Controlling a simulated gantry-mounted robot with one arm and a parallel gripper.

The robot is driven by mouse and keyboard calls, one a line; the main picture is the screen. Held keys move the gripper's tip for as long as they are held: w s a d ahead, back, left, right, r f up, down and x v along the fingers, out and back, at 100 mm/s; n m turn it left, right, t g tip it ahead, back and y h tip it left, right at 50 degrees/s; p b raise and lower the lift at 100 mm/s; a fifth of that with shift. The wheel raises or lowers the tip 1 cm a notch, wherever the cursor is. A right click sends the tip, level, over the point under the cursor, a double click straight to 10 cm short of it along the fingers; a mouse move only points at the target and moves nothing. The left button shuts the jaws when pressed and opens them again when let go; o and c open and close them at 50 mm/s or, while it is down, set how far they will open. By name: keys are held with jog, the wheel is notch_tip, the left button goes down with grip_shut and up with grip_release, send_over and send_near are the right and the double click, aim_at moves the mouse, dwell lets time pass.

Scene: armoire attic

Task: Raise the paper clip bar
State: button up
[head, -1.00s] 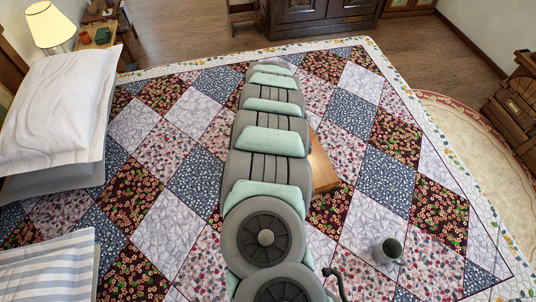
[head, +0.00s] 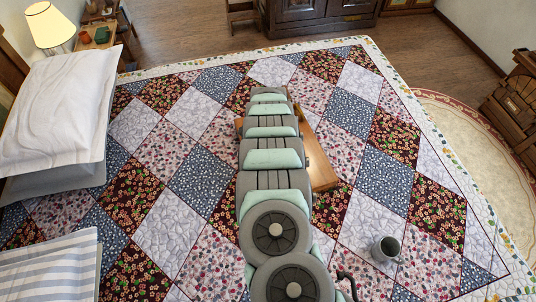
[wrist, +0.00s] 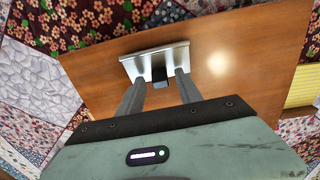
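The clipboard is a brown wooden board (head: 318,160) lying on the quilted bed, partly hidden under my arm in the head view. In the wrist view the board (wrist: 235,45) fills the upper middle. Its shiny metal paper clip bar (wrist: 154,60) is near the middle of that view, with a small dark block at its lower edge. My gripper (wrist: 158,78) is open, with its two grey fingers apart at the bar's lower edge, one on each side of the dark block. I cannot tell whether the fingertips touch the bar. My gripper is hidden in the head view.
A grey mug (head: 386,250) stands on the quilt (head: 340,240) right of my arm. A yellow striped item (wrist: 301,87) shows at the right in the wrist view. Pillows (head: 60,105) lie on the left. The quilt around the board is mostly clear.

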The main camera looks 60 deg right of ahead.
grip_shut()
